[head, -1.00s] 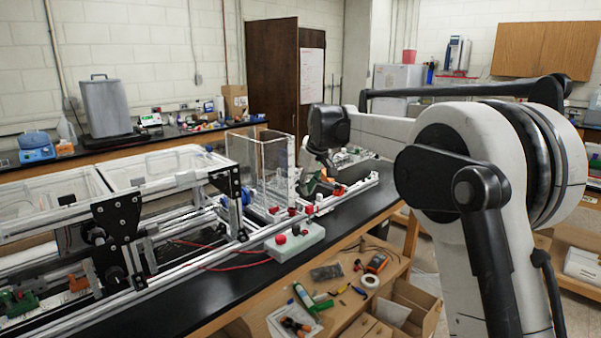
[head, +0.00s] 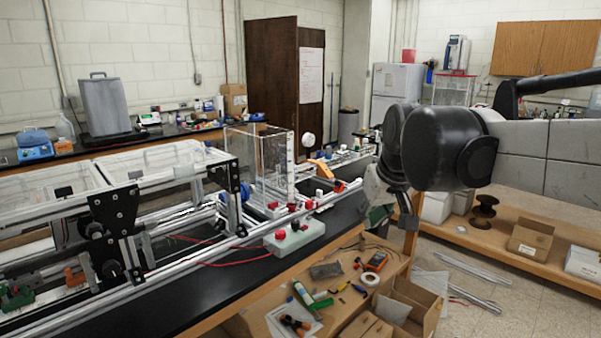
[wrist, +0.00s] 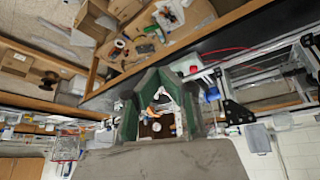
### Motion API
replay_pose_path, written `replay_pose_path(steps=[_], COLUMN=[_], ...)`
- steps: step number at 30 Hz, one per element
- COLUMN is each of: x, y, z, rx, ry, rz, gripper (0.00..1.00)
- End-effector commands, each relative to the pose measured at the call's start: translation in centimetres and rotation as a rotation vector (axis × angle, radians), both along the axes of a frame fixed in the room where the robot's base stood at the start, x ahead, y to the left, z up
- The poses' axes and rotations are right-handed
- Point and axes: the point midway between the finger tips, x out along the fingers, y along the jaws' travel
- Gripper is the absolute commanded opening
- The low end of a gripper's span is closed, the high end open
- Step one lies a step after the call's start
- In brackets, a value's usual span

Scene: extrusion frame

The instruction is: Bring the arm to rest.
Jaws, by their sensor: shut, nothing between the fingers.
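My gripper (head: 380,216) hangs below my dark wrist joint in the head view, to the right of the extrusion frame and beyond the black bench's right edge in the picture. It is shut and empty. In the wrist view, the green-padded fingers of my gripper (wrist: 152,78) come together near the middle. My pale arm link runs in from the right of the head view. The extrusion frame (head: 185,258) stands on the black bench at left and centre, apart from my gripper in the picture.
A clear upright box (head: 259,163) and a grey-green control box with red buttons (head: 294,238) stand along the frame. Tools, tape and a multimeter (head: 376,261) lie on the lower wooden shelf, with open cartons at its front. A wooden shelf (head: 515,215) stands at right, with floor between.

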Motion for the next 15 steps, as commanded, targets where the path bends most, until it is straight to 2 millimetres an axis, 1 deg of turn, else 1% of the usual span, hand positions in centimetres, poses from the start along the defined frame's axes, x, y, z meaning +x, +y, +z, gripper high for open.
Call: replay_pose_path(steps=[1,3,8,9,11,15], x=[-1.8,-3.9,-8.6,-9.8,-11.4,-15.3], y=[-0.5,-1.2,-2.5,-2.8,-3.2,-4.2], z=[-0.7,-1.5,-3.7,-4.4,-5.5,-8.2], rx=[0.004,0.007,0.017,0.02,0.024,0.035], ry=[-0.008,-0.018,-0.043,-0.049,-0.058,-0.08], rz=[-0.017,-0.039,-0.092,-0.104,-0.122,-0.167], gripper=[0.0,0.0,0.0,0.0,0.0,0.0])
